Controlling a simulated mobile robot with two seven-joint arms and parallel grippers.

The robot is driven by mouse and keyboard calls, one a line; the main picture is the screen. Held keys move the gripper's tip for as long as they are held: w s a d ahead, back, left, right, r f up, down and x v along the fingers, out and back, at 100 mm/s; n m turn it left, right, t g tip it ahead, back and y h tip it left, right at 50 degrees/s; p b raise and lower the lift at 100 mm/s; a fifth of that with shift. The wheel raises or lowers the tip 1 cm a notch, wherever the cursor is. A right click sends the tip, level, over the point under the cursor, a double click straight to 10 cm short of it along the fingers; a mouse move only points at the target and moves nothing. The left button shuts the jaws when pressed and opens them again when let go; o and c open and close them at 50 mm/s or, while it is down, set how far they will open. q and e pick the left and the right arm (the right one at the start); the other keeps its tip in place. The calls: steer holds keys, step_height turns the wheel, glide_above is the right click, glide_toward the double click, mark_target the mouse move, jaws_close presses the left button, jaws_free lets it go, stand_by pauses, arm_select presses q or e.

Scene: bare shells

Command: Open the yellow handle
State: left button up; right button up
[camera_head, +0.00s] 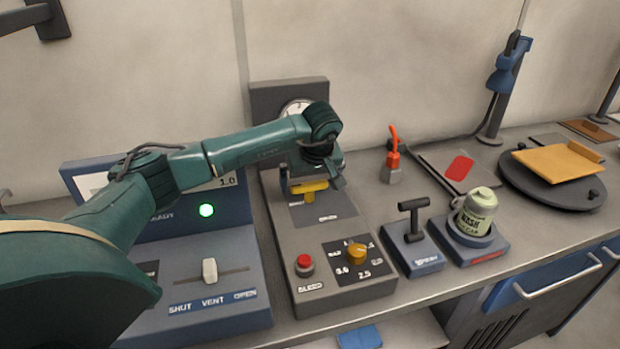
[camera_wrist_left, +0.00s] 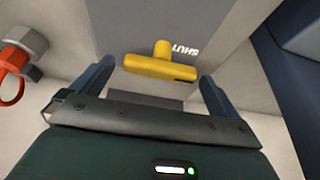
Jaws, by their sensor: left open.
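The yellow handle (camera_head: 309,191) is a T-shaped lever on the grey panel in front of the gauge. It also shows in the left wrist view (camera_wrist_left: 160,69), with its bar lying across the picture between the fingers and the word SHUT beside it. My left gripper (camera_head: 312,181) is over the handle, pointing down. In the left wrist view the fingers (camera_wrist_left: 155,74) are wide apart, one to each side of the bar, with gaps visible on both sides. The arm's wrist hides part of the panel behind the handle. My right gripper is not in view.
The same panel carries a red button (camera_head: 305,264) and an orange knob (camera_head: 357,253). A blue slider console (camera_head: 208,272) stands to the left. A black T-handle (camera_head: 413,220), a green can (camera_head: 477,212) and a red-handled tool (camera_head: 393,156) stand to the right.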

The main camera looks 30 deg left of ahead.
arm_select(q)
steer(key=c, duration=0.9)
